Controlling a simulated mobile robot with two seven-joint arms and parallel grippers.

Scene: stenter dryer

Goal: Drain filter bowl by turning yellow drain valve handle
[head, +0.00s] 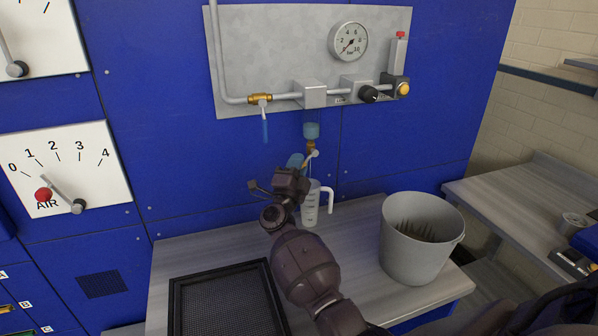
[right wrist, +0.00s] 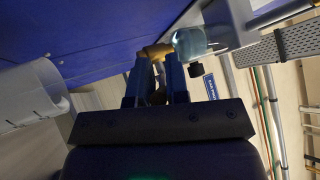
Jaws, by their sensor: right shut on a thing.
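The filter bowl (head: 311,130) is a small clear blue cup under the pipe on the grey panel. Below it is the brass drain valve (head: 311,146); a pale yellowish end shows beside my fingertips. In the right wrist view the bowl (right wrist: 190,43) and the yellow drain valve handle (right wrist: 157,51) are at the fingertips. My right gripper (head: 296,163) has its blue fingers shut on the handle; they hide most of it. A clear measuring jug (head: 312,208) with a white handle stands upright on the bench just below. My left gripper is not in view.
A grey bucket (head: 398,262) stands on the bench at right, and a black mesh tray (head: 178,290) lies at left. The panel carries a gauge (head: 348,41), a brass valve with a blue lever (head: 265,125), and a black knob (head: 368,94). The blue wall is close behind.

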